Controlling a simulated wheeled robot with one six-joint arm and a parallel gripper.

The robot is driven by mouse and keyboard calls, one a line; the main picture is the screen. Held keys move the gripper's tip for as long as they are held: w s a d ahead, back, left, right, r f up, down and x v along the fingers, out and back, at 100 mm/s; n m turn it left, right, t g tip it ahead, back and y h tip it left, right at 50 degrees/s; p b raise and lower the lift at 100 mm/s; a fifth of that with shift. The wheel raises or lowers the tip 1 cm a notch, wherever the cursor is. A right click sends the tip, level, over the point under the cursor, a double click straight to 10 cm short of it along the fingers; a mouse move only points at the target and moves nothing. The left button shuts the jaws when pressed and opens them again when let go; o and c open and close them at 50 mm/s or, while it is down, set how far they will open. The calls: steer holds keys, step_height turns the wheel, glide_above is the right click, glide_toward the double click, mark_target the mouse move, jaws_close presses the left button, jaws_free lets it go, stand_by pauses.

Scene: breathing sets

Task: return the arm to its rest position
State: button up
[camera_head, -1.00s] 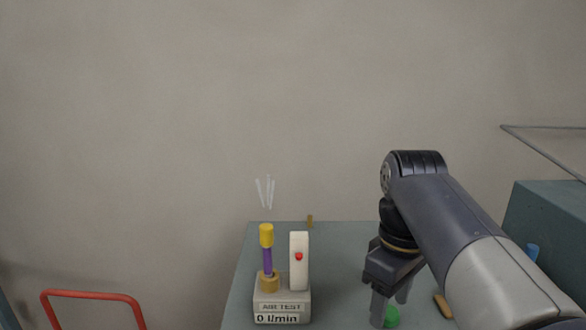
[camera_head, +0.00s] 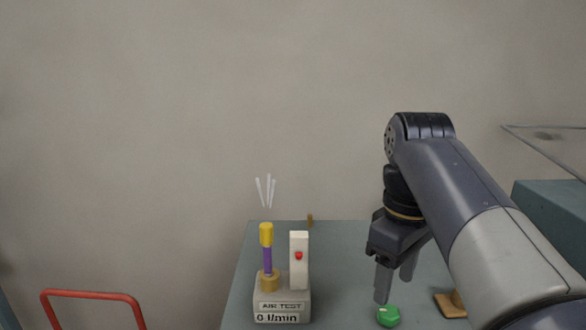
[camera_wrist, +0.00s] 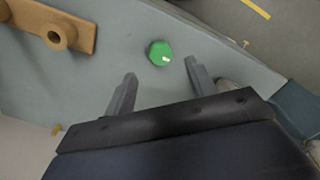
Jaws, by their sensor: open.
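My gripper (camera_head: 394,288) hangs from my bent arm on the right of the head view. Its two fingers point down and are apart, with nothing between them. A green knob (camera_head: 388,315) with a pale mark lies below the fingertips, apart from them. In the wrist view the green knob (camera_wrist: 159,53) shows beyond the open gripper (camera_wrist: 160,78).
An air test stand (camera_head: 282,306) reading 0 l/min holds a yellow and purple tube (camera_head: 267,250) and a white block (camera_head: 299,260) with a red button. A tan fitting (camera_head: 452,303) lies right of the knob. A red rail (camera_head: 92,294) stands lower left.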

mark_target(389, 310)
step_height(389, 310, down, 6)
steer(key=shift+r, duration=0.1)
steer(key=m+b, duration=0.2)
steer(key=m, duration=0.2)
steer(key=shift+m, duration=0.4)
steer(key=m+b, duration=0.3)
steer(key=m, duration=0.2)
steer(key=shift+b, duration=0.35)
steer(key=shift+m, duration=0.3)
step_height(389, 310, up, 8)
steer(key=shift+r+p, duration=0.15)
steer(key=shift+p, duration=1)
steer(key=shift+a, duration=0.15)
